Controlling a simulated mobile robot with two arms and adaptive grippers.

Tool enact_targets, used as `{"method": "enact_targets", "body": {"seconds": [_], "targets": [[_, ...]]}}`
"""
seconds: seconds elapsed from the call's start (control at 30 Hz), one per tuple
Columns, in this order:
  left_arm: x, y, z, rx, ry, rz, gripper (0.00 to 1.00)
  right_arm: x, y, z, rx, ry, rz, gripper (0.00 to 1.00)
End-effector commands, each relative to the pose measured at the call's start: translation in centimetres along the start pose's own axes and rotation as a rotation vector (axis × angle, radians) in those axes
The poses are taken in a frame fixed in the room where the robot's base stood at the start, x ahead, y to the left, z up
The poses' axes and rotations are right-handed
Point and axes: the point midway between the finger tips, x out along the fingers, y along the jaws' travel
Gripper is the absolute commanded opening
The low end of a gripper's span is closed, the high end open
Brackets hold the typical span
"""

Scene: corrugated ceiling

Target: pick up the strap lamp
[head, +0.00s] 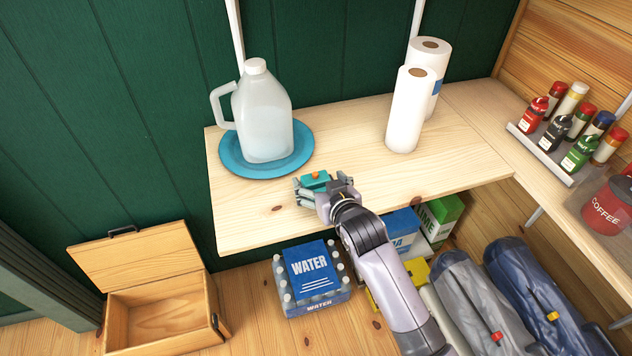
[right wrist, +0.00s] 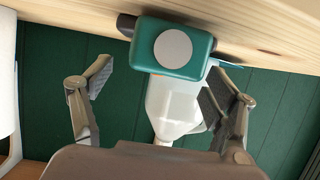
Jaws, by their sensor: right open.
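The strap lamp (head: 315,180) is a small teal box with an orange button on top, lying on the wooden shelf near its front edge. In the right wrist view the strap lamp (right wrist: 172,48) shows a pale round face, with dark strap parts at its sides. My right gripper (head: 318,194) is at the lamp. In the wrist view the right gripper (right wrist: 155,85) is open and empty, its fingers spread, with the lamp beyond the fingertips and between their lines. I cannot tell whether a finger touches it. My left gripper is not in view.
A translucent jug (head: 263,115) stands on a blue plate (head: 235,166) behind the lamp. Two paper towel rolls (head: 408,110) stand to the right. The shelf (head: 420,172) is bare right of the lamp. Below are a water pack (head: 310,275) and an open wooden box (head: 150,335).

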Motion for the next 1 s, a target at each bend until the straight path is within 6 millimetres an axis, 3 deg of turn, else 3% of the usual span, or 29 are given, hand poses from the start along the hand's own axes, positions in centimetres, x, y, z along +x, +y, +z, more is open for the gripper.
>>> {"method": "enact_targets", "body": {"seconds": [0.2,0.47,1.0], "targets": [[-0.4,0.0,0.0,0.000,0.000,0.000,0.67,2.1,0.0,-0.1,0.000,0.000,-0.001,0.80],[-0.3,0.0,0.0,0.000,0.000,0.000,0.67,2.3,0.0,0.0,0.000,0.001,0.000,0.80],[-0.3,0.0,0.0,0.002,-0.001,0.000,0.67,2.3,0.0,0.1,0.000,-0.001,0.000,0.44]]}}
